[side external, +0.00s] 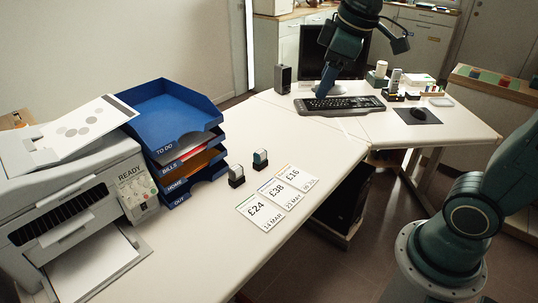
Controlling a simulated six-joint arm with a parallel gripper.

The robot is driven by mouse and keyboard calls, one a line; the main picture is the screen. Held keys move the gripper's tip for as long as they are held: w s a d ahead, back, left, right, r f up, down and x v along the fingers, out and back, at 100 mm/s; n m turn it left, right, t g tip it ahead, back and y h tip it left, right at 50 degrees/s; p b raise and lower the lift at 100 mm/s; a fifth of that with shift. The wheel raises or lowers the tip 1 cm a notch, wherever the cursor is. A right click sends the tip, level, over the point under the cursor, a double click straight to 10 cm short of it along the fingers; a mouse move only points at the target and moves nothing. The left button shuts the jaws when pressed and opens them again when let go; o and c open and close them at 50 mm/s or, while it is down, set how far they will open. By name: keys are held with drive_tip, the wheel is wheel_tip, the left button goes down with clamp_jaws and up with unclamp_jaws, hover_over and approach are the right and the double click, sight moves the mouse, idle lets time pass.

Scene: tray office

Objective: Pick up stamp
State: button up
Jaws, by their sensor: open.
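Two small stamps stand upright on the desk in the side external view. One stamp (236,175) has a black base and a grey-white top, near the blue letter trays. The other stamp (260,160) is similar, with a darker, bluish top, a little farther back and right. My gripper (322,93) points down over the far part of the desk, by the keyboard and well away from both stamps. Its jaws are open and nothing shows between them, though the fingers are small and dark here.
Three price cards (278,187) lie right of the stamps. Blue stacked trays (172,108) and a printer (75,195) stand left. The desk between stamps and keyboard is clear.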

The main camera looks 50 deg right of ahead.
drive_tip(key=w+d+f+n+g, duration=0.1)
drive_tip(key=w+d+f+n, duration=0.15)
drive_tip(key=w, duration=0.75)
drive_tip(key=n+g, duration=0.3)
drive_tip(key=n, duration=0.7)
hover_over(260, 151)
wheel_tip(260, 151, down, 24)
drive_tip(key=shift+f, duration=4.25)
drive_tip(key=shift+s+f, duration=0.1)
drive_tip(key=shift+f, duration=2.5)
